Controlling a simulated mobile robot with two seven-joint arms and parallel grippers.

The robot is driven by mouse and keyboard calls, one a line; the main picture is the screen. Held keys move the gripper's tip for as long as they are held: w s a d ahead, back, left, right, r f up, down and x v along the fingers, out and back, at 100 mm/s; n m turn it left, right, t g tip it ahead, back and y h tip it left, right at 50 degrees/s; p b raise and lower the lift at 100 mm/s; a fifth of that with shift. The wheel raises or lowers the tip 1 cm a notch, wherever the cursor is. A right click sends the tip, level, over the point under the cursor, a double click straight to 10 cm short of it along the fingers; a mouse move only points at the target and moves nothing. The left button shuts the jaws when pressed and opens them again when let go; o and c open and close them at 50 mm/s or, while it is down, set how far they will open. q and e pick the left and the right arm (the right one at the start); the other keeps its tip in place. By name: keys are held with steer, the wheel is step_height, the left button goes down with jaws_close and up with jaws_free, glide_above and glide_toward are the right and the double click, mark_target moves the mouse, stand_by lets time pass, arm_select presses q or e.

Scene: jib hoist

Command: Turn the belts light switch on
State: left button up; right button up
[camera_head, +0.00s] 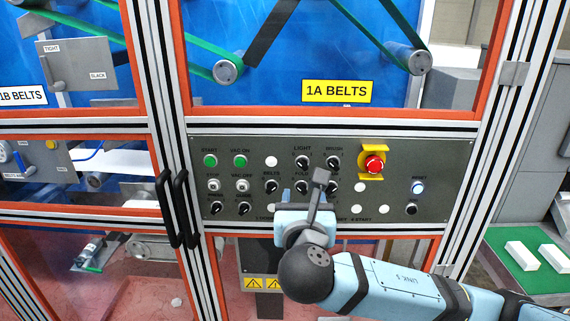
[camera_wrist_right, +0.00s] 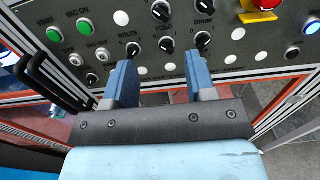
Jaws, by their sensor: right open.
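The belts switch (camera_head: 271,187) is a black rotary knob with a white mark, under the label BELTS on the grey control panel (camera_head: 435,155). It also shows in the right wrist view (camera_wrist_right: 134,46), just above the left-hand finger's tip. Which setting it points to is too small to tell. My right gripper (camera_head: 294,192) is open and empty in front of the panel, below and right of the belts switch. In the right wrist view its two blue fingers (camera_wrist_right: 162,60) stand apart below the knob row. Contact with the panel cannot be told. My left gripper is not in view.
Similar knobs sit close by, including one under LIGHT (camera_head: 302,162). Green buttons (camera_head: 210,161) are at left, a red emergency stop (camera_head: 374,164) at right. Black door handles (camera_head: 175,208) stick out left of the panel. A green mat (camera_head: 515,275) lies at lower right.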

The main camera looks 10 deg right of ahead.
mark_target(302, 165)
steer(key=p+x, duration=0.2)
steer(key=x, duration=1)
steer(key=shift+d, duration=0.1)
steer(key=shift+w+d, duration=0.15)
steer(key=shift+w, duration=0.4)
steer(key=shift+f, duration=0.1)
steer(key=c, duration=0.8)
